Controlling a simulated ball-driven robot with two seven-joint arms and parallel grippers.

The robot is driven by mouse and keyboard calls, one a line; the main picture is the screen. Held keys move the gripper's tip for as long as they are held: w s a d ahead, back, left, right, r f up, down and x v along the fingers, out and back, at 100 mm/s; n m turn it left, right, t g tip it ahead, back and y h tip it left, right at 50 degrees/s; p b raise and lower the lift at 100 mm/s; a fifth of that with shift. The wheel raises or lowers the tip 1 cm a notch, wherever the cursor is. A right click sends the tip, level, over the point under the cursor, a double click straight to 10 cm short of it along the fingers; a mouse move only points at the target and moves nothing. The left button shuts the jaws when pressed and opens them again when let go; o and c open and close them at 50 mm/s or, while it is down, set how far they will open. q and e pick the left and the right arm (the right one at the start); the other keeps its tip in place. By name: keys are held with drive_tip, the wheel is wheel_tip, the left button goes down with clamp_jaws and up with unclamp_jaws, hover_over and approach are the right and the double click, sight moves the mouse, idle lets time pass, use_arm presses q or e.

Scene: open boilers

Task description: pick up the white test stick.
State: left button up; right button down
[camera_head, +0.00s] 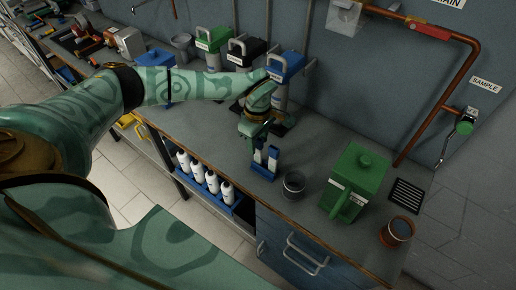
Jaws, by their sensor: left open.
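My left gripper (264,154) reaches down over the workbench from the left, with its jaws open and pointing at the bench top. Two short, upright pieces in blue and white show at its tip. They stand a small gap apart, above a small blue block (262,172) on the bench. At this size I cannot tell which of these parts are my fingers and which could be the white test stick. I see no separate white stick elsewhere on the bench. My right gripper is not in view.
A dark cup (293,186), a green lidded container (352,180) and a brown pot (397,231) stand to the right. White bottles (212,182) sit in a blue tray below the bench edge. Several coloured canisters line the wall. Copper piping (447,95) runs along the wall.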

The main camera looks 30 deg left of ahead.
use_arm(q)
clamp_jaws()
drive_tip(key=shift+r, duration=0.15)
